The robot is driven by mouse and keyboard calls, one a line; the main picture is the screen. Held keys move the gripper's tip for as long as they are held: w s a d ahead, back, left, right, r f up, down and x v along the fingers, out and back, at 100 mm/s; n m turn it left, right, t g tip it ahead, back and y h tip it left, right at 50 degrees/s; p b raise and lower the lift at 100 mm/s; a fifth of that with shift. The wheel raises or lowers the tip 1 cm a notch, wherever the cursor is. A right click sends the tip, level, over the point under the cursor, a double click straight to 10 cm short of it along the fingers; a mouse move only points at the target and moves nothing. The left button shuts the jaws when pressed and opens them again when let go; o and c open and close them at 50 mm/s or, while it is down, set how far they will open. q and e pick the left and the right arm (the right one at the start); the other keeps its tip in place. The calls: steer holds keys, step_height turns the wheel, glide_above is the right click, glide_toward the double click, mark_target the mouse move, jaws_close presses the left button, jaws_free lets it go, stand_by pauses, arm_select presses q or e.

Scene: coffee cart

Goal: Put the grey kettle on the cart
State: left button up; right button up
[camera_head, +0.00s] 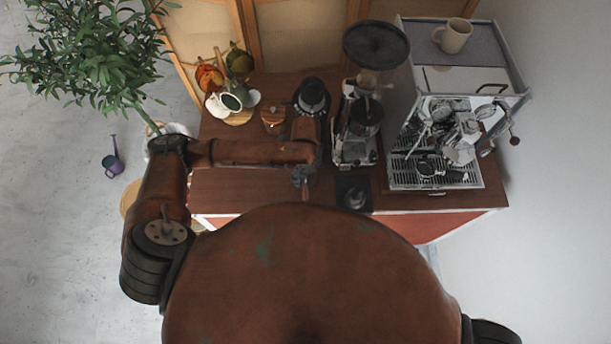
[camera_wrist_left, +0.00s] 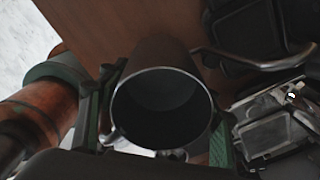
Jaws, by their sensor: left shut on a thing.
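The grey kettle (camera_wrist_left: 160,108) shows in the left wrist view as a dark grey, open-topped round vessel with a pale rim. I look down into it, and its inside looks dark and empty. My left gripper (camera_wrist_left: 158,112) has one finger on each side of it and is shut on it. In the head view my left arm reaches across the left part of the cart (camera_head: 236,182), with the left gripper (camera_head: 302,177) near the front edge. The kettle cannot be made out clearly there. Whether it touches the cart top is unclear. My right gripper is out of view.
A grinder (camera_head: 362,125), a black tamping mat (camera_head: 350,183) and an espresso machine (camera_head: 440,165) stand right of my left gripper. Mugs (camera_head: 230,101) hang at the back left. A black round-topped item (camera_head: 312,94) stands behind my wrist.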

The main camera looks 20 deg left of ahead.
arm_select(q)
step_height(320, 180, down, 3)
steer(key=shift+r+p, duration=0.1)
steer(key=shift+p, duration=0.2)
steer(key=o, duration=1.6)
steer(key=shift+s, duration=0.1)
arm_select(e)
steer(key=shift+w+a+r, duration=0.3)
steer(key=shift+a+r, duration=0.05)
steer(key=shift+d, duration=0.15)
arm_select(q)
steer(key=shift+r, duration=0.2)
step_height(320, 180, up, 12)
steer(key=b, duration=0.1)
steer(key=shift+f, duration=0.2)
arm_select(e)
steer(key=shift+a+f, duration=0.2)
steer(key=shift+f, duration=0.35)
